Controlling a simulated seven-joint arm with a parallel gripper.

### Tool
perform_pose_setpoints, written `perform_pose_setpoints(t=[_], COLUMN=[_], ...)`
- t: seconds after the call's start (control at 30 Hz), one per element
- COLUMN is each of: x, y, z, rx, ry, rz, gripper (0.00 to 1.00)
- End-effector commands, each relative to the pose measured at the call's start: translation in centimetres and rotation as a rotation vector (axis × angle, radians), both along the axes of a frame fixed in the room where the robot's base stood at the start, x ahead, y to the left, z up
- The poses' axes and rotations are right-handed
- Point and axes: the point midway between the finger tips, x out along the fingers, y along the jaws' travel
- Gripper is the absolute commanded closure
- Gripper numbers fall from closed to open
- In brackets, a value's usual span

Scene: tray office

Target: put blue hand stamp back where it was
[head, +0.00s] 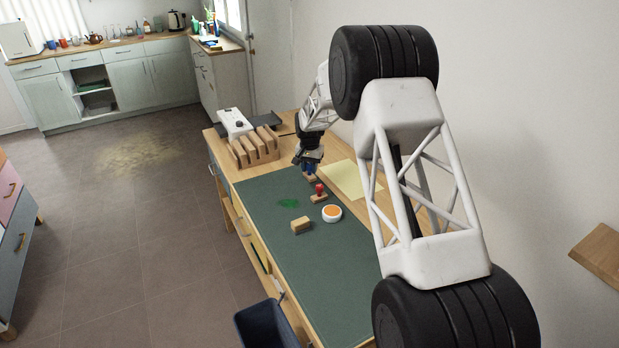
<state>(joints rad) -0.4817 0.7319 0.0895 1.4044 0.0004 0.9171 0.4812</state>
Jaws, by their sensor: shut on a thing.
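My gripper (309,160) points down over the far end of the desk's green mat (262,190). It is shut on the blue hand stamp (309,171), a small blue handle on a wooden base. The fingers and my arm partly hide the stamp. I cannot tell whether its base touches the mat. A red hand stamp (319,192) with a wooden base stands upright on the mat, just nearer than the blue one.
A wooden slotted rack (254,150) stands at the desk's far left. A white bowl with orange contents (332,213), a wooden block (301,225) and a green mark (289,203) are on the mat. Yellow paper (350,179) lies right. The mat's near part is clear.

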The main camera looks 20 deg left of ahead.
Motion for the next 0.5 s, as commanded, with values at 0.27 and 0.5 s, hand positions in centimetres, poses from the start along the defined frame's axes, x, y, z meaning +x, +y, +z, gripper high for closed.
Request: perform_pose_setpoints(t=[0.27,0.5], x=[0.06,0.04], y=[0.03,0.02], z=[-0.48,-0.97], rx=[0.001,0.001], ry=[-0.002,-0.001], rz=[0.000,0.000], gripper=[0.89,0.89])
